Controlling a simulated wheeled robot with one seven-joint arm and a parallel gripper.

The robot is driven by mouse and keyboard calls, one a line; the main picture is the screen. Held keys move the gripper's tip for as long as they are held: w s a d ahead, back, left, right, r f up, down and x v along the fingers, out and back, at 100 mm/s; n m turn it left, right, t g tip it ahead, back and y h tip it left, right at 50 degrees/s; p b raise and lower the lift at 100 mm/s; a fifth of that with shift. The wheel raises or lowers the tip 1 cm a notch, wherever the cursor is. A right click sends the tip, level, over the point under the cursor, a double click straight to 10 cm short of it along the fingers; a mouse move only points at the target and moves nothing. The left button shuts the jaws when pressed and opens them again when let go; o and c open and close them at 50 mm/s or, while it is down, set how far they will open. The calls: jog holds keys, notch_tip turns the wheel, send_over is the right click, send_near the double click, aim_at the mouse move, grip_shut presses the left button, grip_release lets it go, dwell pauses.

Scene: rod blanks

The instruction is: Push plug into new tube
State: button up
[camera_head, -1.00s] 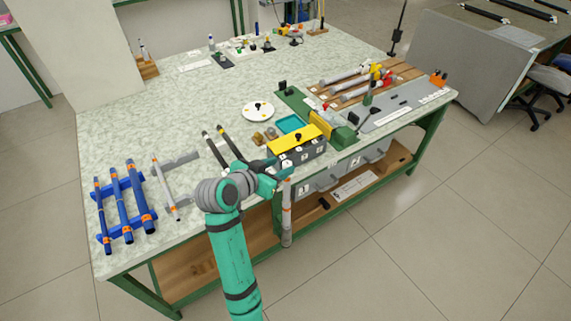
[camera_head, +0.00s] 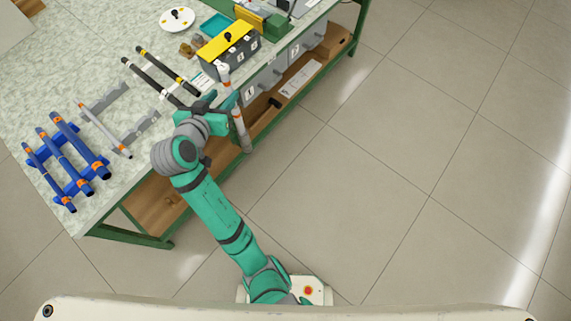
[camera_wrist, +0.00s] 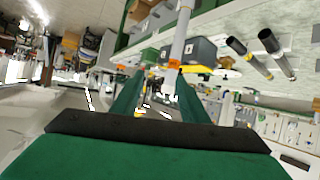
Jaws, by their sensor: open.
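A long pale grey tube (camera_head: 239,125) with orange bands and a white upper end is beside the front edge of the workbench. It runs down past the tabletop, and part of it is hidden by my gripper. My gripper (camera_head: 228,101) is open, with its fingers close to the tube's upper part. In the wrist view my green fingers (camera_wrist: 159,82) are apart, and the tube (camera_wrist: 182,35) reaches toward the right fingertip. I cannot tell whether they touch. No plug can be made out clearly in these frames.
A dark box (camera_head: 231,55) with a yellow top and numbered labels stands behind the tube. Numbered grey drawers (camera_head: 275,75) sit below. Floor at right is clear.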

jog(key=s+d+f+n+y, duration=0.3)
jog(key=s+d+f+n, duration=0.1)
jog(key=s+d+f, duration=0.85)
jog(key=s+d+r+m+t, duration=0.1)
jog(key=s+d+r, duration=0.1)
jog(key=s, duration=0.9)
jog(key=s+d+r+m+t, duration=0.2)
jog(key=s+d, duration=0.2)
jog(key=s, duration=0.7)
jog(key=shift+s+r+h, duration=0.2)
jog(key=shift+s+h, duration=0.05)
jog(key=shift+h, duration=0.05)
